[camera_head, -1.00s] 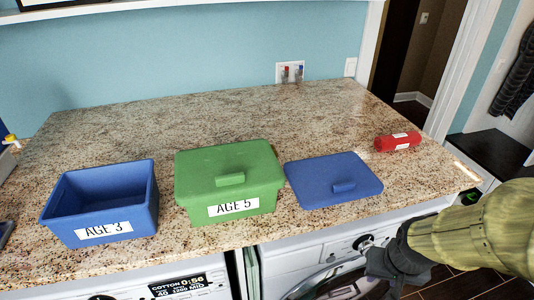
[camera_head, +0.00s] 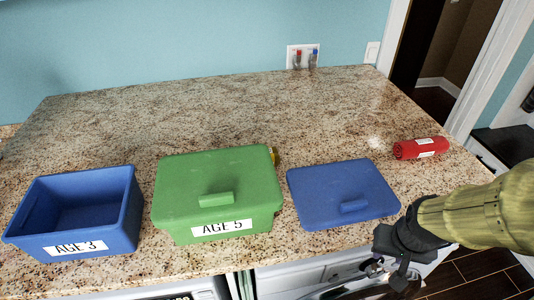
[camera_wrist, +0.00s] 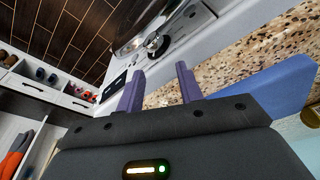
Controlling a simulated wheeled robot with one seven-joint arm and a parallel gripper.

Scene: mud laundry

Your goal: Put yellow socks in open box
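The open blue box (camera_head: 75,215), labelled AGE 3, stands on the counter at the left and its visible inside looks empty. A small yellow thing (camera_head: 275,156) shows behind the right back corner of the green box; most of it is hidden, so I cannot tell if it is the socks. My gripper (camera_head: 378,264) is in front of the counter's front edge, below the blue lid. In the wrist view its two purple fingers (camera_wrist: 160,88) are apart with nothing between them.
The closed green box (camera_head: 218,180), labelled AGE 5, stands mid-counter. A blue lid (camera_head: 335,185) lies flat to its right. A red roll (camera_head: 420,148) lies at the right end. Washing machines are below the counter. The back of the counter is clear.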

